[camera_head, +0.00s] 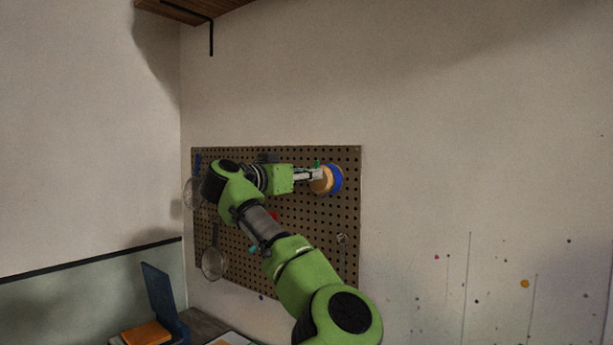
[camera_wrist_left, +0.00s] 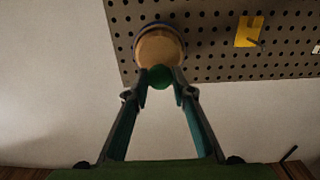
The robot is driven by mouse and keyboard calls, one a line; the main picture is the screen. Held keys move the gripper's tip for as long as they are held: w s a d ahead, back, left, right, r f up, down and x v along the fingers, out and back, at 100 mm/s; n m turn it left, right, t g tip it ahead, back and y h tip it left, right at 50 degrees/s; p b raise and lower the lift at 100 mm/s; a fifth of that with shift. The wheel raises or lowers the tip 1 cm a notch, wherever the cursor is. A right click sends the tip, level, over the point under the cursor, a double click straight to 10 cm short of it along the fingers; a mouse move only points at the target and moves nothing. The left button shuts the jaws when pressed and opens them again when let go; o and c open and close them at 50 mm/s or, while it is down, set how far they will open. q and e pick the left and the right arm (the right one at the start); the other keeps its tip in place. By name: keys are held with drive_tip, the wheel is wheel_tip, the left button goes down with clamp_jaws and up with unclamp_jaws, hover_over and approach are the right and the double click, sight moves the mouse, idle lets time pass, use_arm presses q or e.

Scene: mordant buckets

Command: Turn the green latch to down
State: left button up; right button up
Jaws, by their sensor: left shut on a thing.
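The green latch (camera_head: 317,163) shows as a small green part at the front of a round tan disc (camera_head: 326,183) with a blue plate (camera_head: 337,177) behind it, near the upper right edge of the pegboard. In the left wrist view the latch's green rounded end (camera_wrist_left: 160,77) lies between my fingertips, in front of the tan disc (camera_wrist_left: 160,48). My left gripper (camera_head: 316,174) is shut on the latch, and its fingers (camera_wrist_left: 163,80) sit on both sides of it. Which way the latch points is hard to tell. My right gripper is in neither view.
The brown pegboard (camera_head: 318,255) carries strainers (camera_head: 213,264) at its left side. A yellow piece (camera_wrist_left: 247,30) hangs near the disc in the wrist view. A wooden shelf (camera_head: 215,8) is above. A blue upright thing (camera_head: 159,288) stands lower left.

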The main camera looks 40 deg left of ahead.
use_arm(q)
drive_tip(key=shift+a+f+n+b, duration=0.1)
drive_tip(key=shift+n+b, duration=0.85)
drive_tip(key=shift+n, duration=5)
drive_tip(key=shift+a+f+n+b, duration=0.1)
drive_tip(key=shift+n+b, duration=0.8)
drive_tip(key=shift+n, duration=5.05)
drive_tip(key=shift+d, duration=0.1)
drive_tip(key=o, duration=1.1)
